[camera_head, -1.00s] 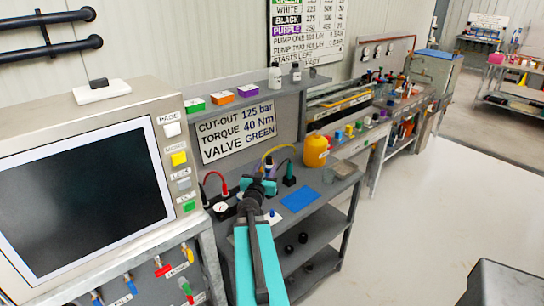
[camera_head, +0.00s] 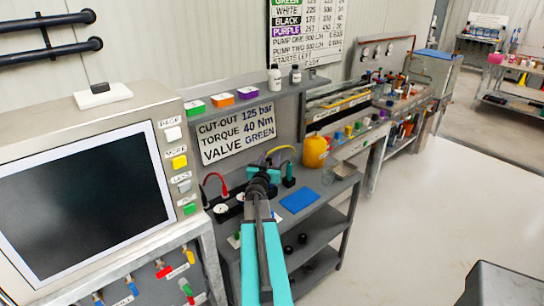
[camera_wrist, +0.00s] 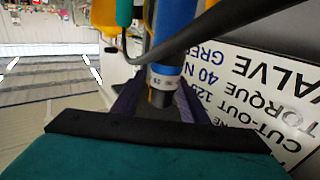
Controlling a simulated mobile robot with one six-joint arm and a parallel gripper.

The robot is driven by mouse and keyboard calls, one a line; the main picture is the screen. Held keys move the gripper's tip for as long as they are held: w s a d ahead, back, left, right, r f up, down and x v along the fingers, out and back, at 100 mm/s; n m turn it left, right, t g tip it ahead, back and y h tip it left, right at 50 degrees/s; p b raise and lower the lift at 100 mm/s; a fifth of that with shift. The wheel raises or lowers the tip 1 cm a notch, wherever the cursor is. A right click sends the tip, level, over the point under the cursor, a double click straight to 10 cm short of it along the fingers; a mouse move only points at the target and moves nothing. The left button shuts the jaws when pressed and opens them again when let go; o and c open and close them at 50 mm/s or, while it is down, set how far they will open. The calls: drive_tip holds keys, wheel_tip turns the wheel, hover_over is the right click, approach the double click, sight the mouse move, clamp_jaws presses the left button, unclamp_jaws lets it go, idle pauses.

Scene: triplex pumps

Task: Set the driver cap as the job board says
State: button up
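The job board (camera_head: 235,133) reads cut-out 125 bar, torque 40 Nm, valve green. It also shows upside down in the wrist view (camera_wrist: 270,95). My gripper (camera_head: 262,180) is over the grey bench in front of the board. In the wrist view, a blue cylinder (camera_wrist: 172,35) with a grey, marked end (camera_wrist: 163,84), seemingly the driver, lies between the two dark fingers of my gripper (camera_wrist: 162,98). The fingers flank its grey end closely; I cannot tell whether they press on it. I cannot make out the cap or its setting.
A blue mat (camera_head: 299,200) lies on the bench right of my arm. A yellow container (camera_head: 315,150) stands behind it. The screen cabinet (camera_head: 85,190) is at left. The floor (camera_head: 430,190) at right is open.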

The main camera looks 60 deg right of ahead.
drive_tip(key=shift+w+d, duration=0.15)
drive_tip(key=shift+d, duration=0.25)
